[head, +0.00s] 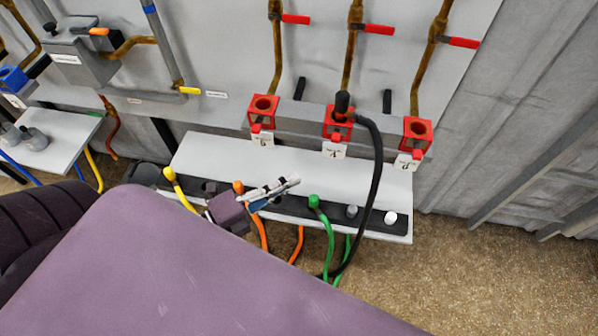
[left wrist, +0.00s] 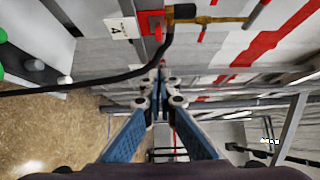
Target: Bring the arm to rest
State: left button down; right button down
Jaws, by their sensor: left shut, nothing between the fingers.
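My left gripper (head: 288,184) is above the front of the white shelf (head: 222,155), between the orange and green hoses in the picture. Its fingers are shut with nothing between them. The closed fingertips show in the left wrist view (left wrist: 161,78), close in the picture to a black hose. My right gripper is not in view. Large purple parts of my own body fill the lower left of the head view and hide the floor there.
Three red sockets (head: 264,108) line the back of the shelf; a black hose (head: 376,165) runs from the middle one. A yellow hose (head: 179,190), orange hoses (head: 262,232) and green hoses (head: 328,232) hang at the front. Floor (head: 480,270) on the right is clear.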

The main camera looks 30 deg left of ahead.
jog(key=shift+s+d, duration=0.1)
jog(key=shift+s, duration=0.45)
